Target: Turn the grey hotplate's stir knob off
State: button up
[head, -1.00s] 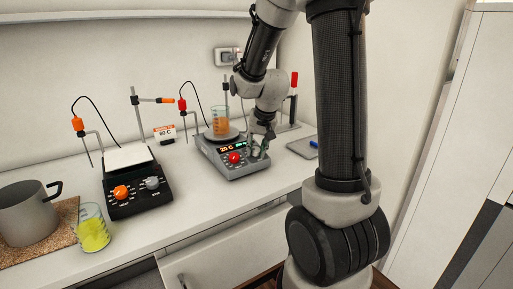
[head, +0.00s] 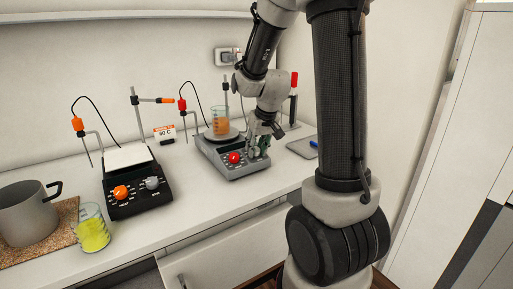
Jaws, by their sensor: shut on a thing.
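The grey hotplate (head: 229,170) stands on the bench with a beaker of orange liquid (head: 221,122) on its round top plate. Its red knob (head: 235,158) is at the left of the front panel, and its display is dark. My gripper (head: 258,151) is at the right side of that panel, pointing down, shut on the stir knob. The fingers hide most of that knob, so its pointer setting cannot be read.
A black hotplate (head: 138,192) with orange and grey knobs stands to the left. Nearby are a beaker of yellow liquid (head: 93,231), a grey pot (head: 27,214) and a 60 C sign (head: 164,133). A grey pad (head: 301,147) lies to the right. Thin stands rise behind.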

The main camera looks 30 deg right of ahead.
jog(key=o, duration=1)
jog(key=v, duration=1.2)
jog(key=shift+n, duration=0.8)
jog(key=s+a, duration=0.1)
jog(key=s, duration=0.5)
jog(key=s+a+r, duration=0.1)
jog(key=s+a, duration=0.1)
jog(key=s, duration=0.5)
jog(key=s+a+r, duration=0.1)
jog(key=s+a, duration=0.1)
jog(key=s, duration=0.4)
jog(key=shift+s, duration=0.25)
